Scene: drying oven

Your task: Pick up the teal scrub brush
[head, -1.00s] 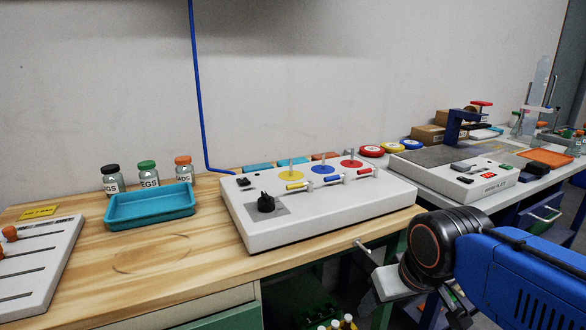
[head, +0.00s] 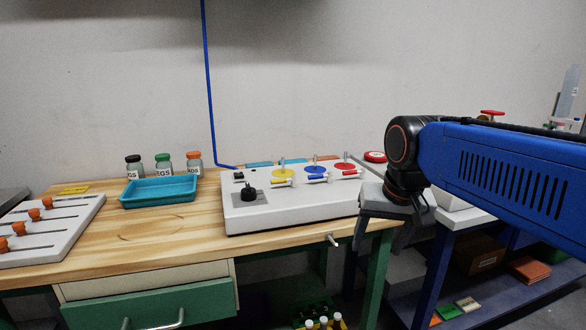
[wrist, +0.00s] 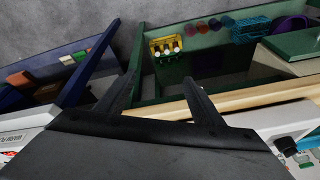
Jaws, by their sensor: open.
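I cannot make out a teal scrub brush in either view. In the head view my gripper (head: 408,238) hangs in front of the right end of the control panel, above the gap beside the wooden bench. In the wrist view my gripper (wrist: 163,68) shows two dark fingers spread apart with nothing held between them. Below them are the bench's front edge and a lower shelf.
A teal tray (head: 158,190) and several jars stand on the wooden bench (head: 140,229). The white control panel (head: 290,214) has a protruding knob and levers. Low down are a yellow crate with bottles (wrist: 166,47) and a teal basket (wrist: 250,29). A blue-framed table (head: 432,265) stands right.

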